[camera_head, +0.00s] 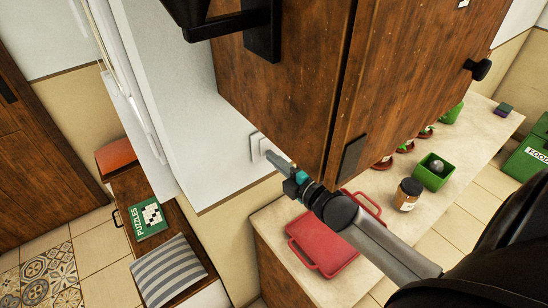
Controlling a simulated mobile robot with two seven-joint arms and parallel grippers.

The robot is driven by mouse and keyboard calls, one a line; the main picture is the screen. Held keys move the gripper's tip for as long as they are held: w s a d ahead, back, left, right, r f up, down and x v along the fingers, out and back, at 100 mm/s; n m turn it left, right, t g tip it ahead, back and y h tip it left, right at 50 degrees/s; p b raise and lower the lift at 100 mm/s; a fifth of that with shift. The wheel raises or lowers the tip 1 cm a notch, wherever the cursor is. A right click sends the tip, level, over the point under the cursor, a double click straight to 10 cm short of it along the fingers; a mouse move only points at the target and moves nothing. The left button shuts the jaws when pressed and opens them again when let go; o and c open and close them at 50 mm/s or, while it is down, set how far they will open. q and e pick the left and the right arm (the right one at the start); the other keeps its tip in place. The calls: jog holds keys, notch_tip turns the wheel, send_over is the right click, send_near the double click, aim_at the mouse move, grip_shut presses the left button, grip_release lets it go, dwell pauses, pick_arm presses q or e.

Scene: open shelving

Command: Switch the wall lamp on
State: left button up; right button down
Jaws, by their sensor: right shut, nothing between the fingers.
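A white wall switch (256,143) sits on the white wall, just left of the wooden cabinet's lower edge. My right gripper (271,157) is shut and empty, with its fingertips at the lower right of the switch. I cannot tell whether they touch it. The black wall lamp (228,27) is at the top, cut off by the picture edge; I cannot tell whether it is lit. My left gripper is not in view.
A wooden cabinet (290,70) hangs right beside the switch, above my right arm. Below, a counter (272,222) holds a red tray (325,255), a jar (407,194) and a green box (433,172). A bench with a striped cushion (167,271) stands at left.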

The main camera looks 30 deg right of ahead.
jog(key=shift+w, duration=0.2)
jog(key=shift+f, duration=0.1)
jog(key=shift+w+b, duration=0.2)
jog(key=shift+b, duration=0.3)
jog(key=shift+s+f, duration=0.1)
